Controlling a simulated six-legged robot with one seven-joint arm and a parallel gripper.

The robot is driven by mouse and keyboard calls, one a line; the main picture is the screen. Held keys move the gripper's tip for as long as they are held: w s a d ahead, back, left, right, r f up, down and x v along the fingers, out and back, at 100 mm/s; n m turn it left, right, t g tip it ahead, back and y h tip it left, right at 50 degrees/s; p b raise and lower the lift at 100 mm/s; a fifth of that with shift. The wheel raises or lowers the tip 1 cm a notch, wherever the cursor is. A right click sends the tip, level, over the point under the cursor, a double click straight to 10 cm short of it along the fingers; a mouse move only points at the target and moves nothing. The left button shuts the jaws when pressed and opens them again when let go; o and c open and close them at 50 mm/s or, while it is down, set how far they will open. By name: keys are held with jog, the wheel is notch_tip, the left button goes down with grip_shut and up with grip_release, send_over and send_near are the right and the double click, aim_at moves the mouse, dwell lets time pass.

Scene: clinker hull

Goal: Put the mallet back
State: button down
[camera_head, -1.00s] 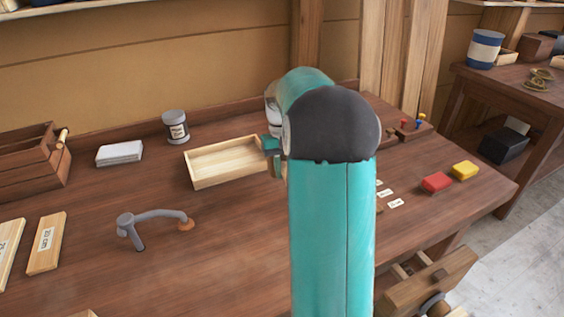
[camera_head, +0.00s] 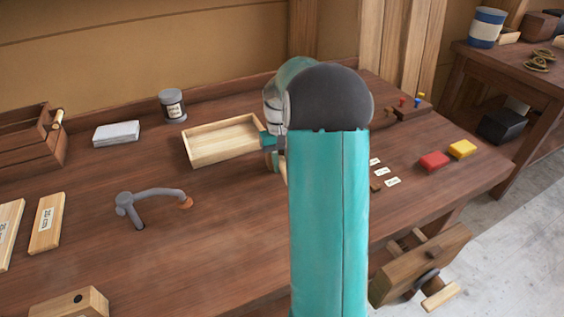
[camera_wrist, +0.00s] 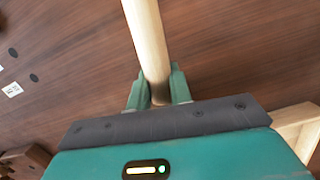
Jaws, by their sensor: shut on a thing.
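My gripper (camera_wrist: 157,88) is shut on a pale round wooden handle (camera_wrist: 146,35) in the wrist view. I take it for the mallet's handle; it runs up out of the picture and no mallet head shows there. The brown bench top (camera_wrist: 230,50) lies beyond it. In the head view my own teal arm hides most of the gripper and the held thing. A small pale strip, perhaps the handle, shows beside the arm (camera_head: 283,168), just right of the shallow wooden tray (camera_head: 190,155).
A grey bent tool (camera_head: 150,195) lies on the bench's left part. A wooden block with a dark round mark (camera_head: 75,303) is at the near left. A wooden vise (camera_head: 425,262) juts from the front edge.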

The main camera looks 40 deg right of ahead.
jog(key=shift+f, duration=0.4)
jog(key=c, duration=1.2)
grip_release()
jog(key=shift+r, duration=3.95)
